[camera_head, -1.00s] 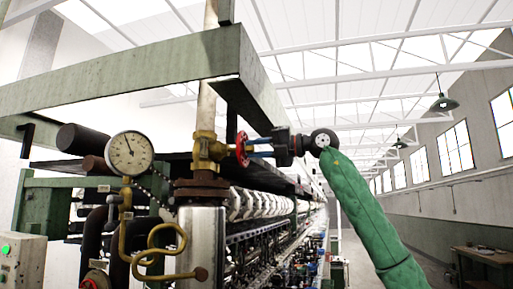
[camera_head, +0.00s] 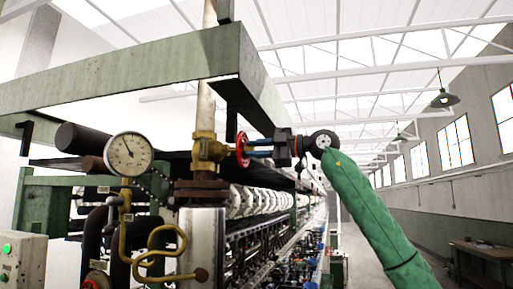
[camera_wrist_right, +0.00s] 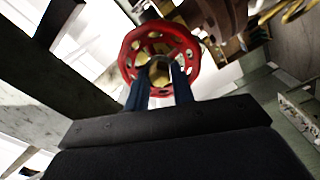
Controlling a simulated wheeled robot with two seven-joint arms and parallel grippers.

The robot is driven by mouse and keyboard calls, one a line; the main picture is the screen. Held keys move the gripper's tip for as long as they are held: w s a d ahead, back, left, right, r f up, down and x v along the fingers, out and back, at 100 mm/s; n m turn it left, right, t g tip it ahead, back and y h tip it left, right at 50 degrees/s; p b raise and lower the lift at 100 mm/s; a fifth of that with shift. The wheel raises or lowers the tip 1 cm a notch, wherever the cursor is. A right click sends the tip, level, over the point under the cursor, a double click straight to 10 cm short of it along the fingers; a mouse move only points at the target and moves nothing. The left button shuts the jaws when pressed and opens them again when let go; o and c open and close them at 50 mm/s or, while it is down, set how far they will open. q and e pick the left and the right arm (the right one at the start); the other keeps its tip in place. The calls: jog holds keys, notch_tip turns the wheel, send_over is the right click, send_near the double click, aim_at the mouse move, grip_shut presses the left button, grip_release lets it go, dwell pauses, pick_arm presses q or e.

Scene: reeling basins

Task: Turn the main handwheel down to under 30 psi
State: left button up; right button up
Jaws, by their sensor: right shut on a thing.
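The red main handwheel (camera_head: 242,149) sits on the right side of a brass valve (camera_head: 208,150) on the vertical pipe. It also shows in the right wrist view (camera_wrist_right: 131,55), face-on, with holes around its hub. My right gripper (camera_head: 250,149) reaches it from the right, its blue fingers (camera_wrist_right: 160,88) shut on the wheel near its hub. The pressure gauge (camera_head: 129,154) is left of the valve; its needle points up and slightly left, and its numbers are too small to read. My left gripper is not in view.
A green beam frame (camera_head: 120,75) runs above the valve and extends back over it. A steel column (camera_head: 201,245) stands below the valve. Coiled brass tubing (camera_head: 165,250) hangs below the gauge. A control box (camera_head: 22,262) with a green light is at lower left. The aisle at right is clear.

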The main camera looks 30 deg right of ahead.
jog(key=m+p, duration=0.1)
jog(key=m, duration=0.4)
jog(key=shift+f+m, duration=0.1)
jog(key=shift+m, duration=0.3)
